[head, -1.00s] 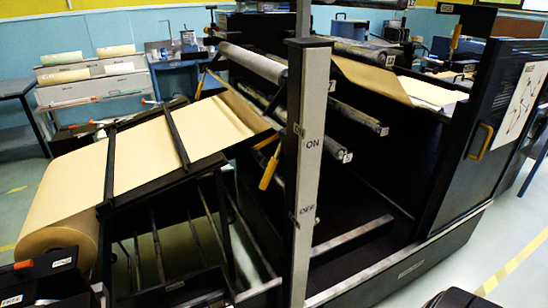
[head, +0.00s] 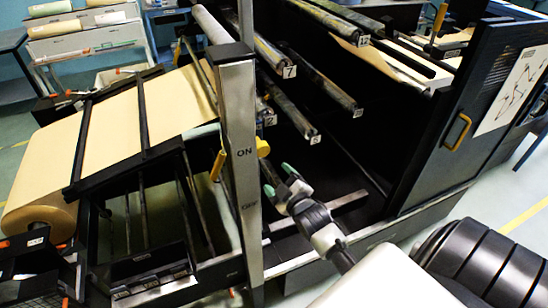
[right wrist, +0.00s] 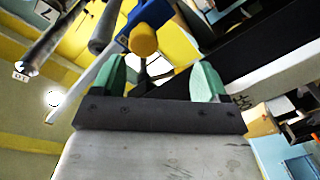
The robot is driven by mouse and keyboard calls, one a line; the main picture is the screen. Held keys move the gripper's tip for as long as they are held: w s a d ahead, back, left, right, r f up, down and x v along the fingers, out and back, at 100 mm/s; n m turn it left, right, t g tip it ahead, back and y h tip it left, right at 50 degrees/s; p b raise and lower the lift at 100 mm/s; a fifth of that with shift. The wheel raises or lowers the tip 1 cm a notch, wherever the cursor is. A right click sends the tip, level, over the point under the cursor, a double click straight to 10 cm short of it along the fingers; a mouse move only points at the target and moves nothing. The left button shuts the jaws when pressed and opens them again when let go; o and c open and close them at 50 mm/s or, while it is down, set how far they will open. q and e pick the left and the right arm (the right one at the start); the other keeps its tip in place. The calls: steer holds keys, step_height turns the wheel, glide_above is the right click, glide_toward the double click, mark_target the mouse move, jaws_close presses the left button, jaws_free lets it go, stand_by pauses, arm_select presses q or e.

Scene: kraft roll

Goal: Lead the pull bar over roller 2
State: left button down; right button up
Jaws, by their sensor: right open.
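My right gripper (head: 279,180) is just right of the grey post, low in front of the rollers. Its green fingers stand apart in the right wrist view (right wrist: 165,82), with nothing clamped between them. A yellow round end on a blue block (right wrist: 143,40) shows just beyond the fingertips; I cannot tell if it belongs to the pull bar. A yellow piece (head: 263,147) shows beside the post, above the gripper. Roller 2 (head: 263,108) is partly hidden by the post. The brown paper (head: 110,125) runs up from its roll; its leading end is mostly hidden. My left gripper is out of view.
Roller 7 (head: 235,35) and other numbered rollers lie above and right. A dark cabinet door (head: 465,125) stands at right. Dark space opens below the rollers.

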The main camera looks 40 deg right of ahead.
mark_target(264, 153)
steer(key=shift+t, duration=0.3)
steer(key=w, duration=0.1)
steer(key=w+r+b, duration=0.1)
steer(key=w+d+r+b, duration=0.1)
steer(key=w, duration=0.1)
steer(key=shift+r, duration=0.15)
steer(key=w+b, duration=0.2)
steer(key=w, duration=0.1)
steer(key=w+b, duration=0.1)
steer(key=w, duration=0.1)
steer(key=shift+d, duration=0.35)
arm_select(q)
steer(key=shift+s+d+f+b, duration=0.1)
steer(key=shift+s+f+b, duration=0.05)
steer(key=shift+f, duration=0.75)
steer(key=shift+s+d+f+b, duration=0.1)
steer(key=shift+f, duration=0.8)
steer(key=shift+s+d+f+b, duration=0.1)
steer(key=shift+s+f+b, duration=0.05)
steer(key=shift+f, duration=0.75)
arm_select(e)
steer(key=shift+w+d+r, duration=0.1)
steer(key=shift+w+r, duration=0.05)
steer(key=shift+w, duration=0.8)
